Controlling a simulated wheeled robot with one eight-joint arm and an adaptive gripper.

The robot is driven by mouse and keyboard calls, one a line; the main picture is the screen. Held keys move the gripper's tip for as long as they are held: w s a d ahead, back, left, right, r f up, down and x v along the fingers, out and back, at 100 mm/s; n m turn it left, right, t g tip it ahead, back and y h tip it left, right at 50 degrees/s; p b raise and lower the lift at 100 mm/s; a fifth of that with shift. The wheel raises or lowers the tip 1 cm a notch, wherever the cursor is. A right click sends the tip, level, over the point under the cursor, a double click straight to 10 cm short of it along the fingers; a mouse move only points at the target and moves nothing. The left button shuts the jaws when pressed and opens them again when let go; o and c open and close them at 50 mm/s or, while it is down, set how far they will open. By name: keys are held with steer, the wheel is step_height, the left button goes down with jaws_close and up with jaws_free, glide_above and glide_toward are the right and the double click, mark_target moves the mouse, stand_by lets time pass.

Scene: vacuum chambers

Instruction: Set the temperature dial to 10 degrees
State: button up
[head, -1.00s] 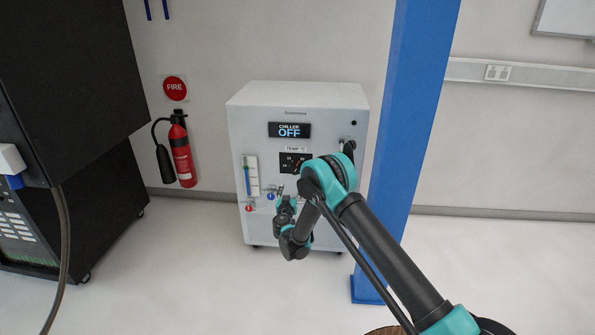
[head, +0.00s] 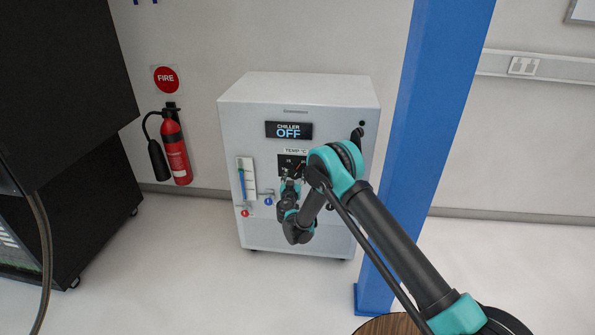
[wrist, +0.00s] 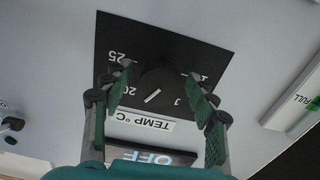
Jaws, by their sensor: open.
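The white chiller (head: 340,235) stands against the wall, and its display (head: 288,130) reads "CHILLER OFF". Below it is the black temperature dial plate (head: 284,160), partly hidden by my arm in the head view. In the wrist view the plate (wrist: 190,40) appears upside down, with a round dark knob (wrist: 160,88) bearing a white pointer line. The marks 25 and 20 can be read; other marks are partly covered by a finger. My gripper (wrist: 160,92) is open, with its green-padded fingers on either side of the knob. I cannot tell whether they touch it. It also shows in the head view (head: 290,184).
A flow gauge (head: 246,180) and small red and blue valves sit left of the dial on the chiller front. A blue column (head: 425,130) stands close on the right. A fire extinguisher (head: 175,148) hangs on the wall at left, beside black equipment (head: 70,215).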

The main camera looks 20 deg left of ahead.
steer(key=shift+w, duration=0.15)
steer(key=c, duration=1.2)
